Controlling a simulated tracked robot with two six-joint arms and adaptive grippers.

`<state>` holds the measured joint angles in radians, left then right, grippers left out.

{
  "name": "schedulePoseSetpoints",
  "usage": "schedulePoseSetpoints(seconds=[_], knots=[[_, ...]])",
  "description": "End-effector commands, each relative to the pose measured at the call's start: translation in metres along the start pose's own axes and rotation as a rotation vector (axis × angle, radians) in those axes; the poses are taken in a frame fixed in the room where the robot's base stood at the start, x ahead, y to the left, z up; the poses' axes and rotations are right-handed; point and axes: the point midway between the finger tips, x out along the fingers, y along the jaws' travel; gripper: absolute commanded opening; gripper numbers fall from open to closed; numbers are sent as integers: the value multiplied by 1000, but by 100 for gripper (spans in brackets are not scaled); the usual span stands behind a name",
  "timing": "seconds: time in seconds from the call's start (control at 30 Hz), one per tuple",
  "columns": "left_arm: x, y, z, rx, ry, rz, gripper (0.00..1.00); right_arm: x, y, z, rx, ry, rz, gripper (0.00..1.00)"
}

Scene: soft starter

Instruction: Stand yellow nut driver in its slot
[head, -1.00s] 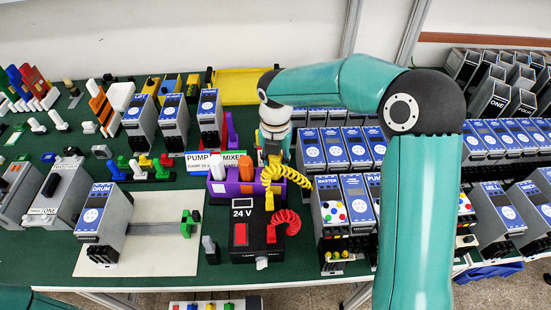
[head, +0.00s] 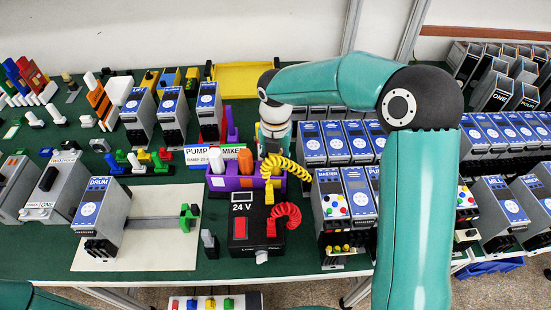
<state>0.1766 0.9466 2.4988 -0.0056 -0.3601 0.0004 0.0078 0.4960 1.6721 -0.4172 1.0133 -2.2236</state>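A purple tool holder (head: 225,184) stands in the middle of the table, with a white handle (head: 216,160) and an orange handle (head: 245,161) upright in it. My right gripper (head: 271,156) points down at the holder's right end. Its fingers are small, dark and partly covered by a yellow coiled cable (head: 290,168), so I cannot tell whether they are open or hold anything. I cannot pick out the yellow nut driver from the yellow parts around the gripper. My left gripper is out of view; only a bit of my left arm shows at the bottom left.
A black 24 V box (head: 240,246) with a red coiled cable (head: 287,213) stands in front of the holder. A PUMP and MIXER sign (head: 196,155) stands behind its left end. Blue-faced modules crowd both sides. A pale board (head: 170,255) has bare space at left.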

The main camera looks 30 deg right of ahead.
Motion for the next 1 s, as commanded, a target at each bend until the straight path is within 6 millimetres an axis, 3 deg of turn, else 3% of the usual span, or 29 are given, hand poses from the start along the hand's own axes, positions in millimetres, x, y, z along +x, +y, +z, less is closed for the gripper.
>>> schedulePoseSetpoints(seconds=[0.23, 0.27, 0.43, 0.77, 1.0], knots=[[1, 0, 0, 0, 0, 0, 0, 3, 0, 0, 0, 0, 0, 0], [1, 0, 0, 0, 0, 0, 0, 3, 0, 0, 0, 0, 0, 37], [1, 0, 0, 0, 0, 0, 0, 2, 0, 0, 0, 0, 0, 63], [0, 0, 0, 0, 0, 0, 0, 1, 0, 0, 0, 0, 0, 63], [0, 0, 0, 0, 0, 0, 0, -25, 1, 1, -1, -4, 3, 63]])
